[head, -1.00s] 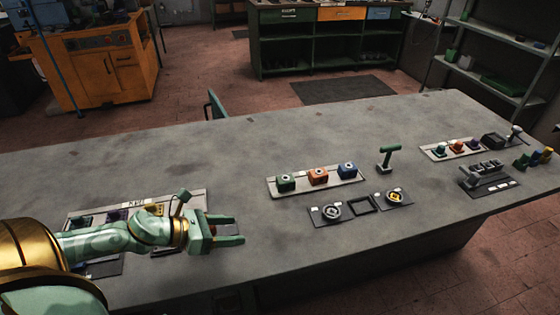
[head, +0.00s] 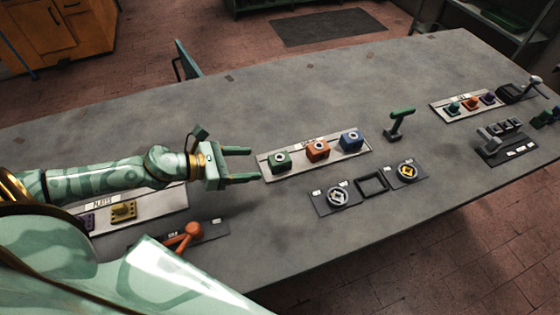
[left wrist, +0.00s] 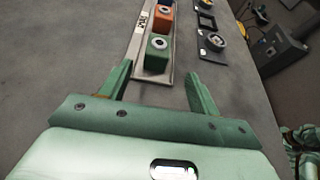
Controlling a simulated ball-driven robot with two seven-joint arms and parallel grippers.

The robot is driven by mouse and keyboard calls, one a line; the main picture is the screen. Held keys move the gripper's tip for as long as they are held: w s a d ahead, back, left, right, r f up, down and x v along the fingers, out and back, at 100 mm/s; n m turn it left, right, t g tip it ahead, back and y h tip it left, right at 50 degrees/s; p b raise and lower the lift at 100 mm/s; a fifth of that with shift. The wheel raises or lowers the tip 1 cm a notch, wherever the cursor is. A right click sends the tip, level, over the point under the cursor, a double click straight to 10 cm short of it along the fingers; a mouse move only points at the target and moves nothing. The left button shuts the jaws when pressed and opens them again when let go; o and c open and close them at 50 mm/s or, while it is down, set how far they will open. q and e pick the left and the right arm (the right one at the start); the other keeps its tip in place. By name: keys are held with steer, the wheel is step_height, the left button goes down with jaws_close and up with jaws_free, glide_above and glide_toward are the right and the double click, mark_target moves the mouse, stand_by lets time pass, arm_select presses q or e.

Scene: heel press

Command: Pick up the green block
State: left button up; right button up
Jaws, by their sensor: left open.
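The green block (head: 281,160) sits at the left end of a pale tray (head: 361,158), with an orange block (head: 317,151) and a blue block (head: 351,141) beside it. My left gripper (head: 256,165) is open and empty, just left of the green block, its fingers pointing at it. In the left wrist view the green block (left wrist: 158,50) stands ahead of and between the two open fingers (left wrist: 160,85), apart from them. My right gripper is not seen.
A dark panel with two round dials (head: 338,197) and a square frame (head: 371,186) lies in front of the tray. A green T-shaped handle (head: 398,123) stands behind right. An orange-knobbed lever (head: 184,238) is near the front left. The table behind the tray is clear.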

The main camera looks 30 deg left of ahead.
mark_target(276, 159)
arm_select(q)
steer(key=x, duration=0.3)
steer(key=shift+w+d, duration=0.3)
steer(key=shift+w+r+x, duration=0.1)
steer(key=shift+x, duration=1.25)
steer(key=shift+w+r+x, duration=0.1)
steer(key=shift+x, duration=1.25)
steer(key=shift+a, duration=0.2)
steer(key=c, duration=1.2)
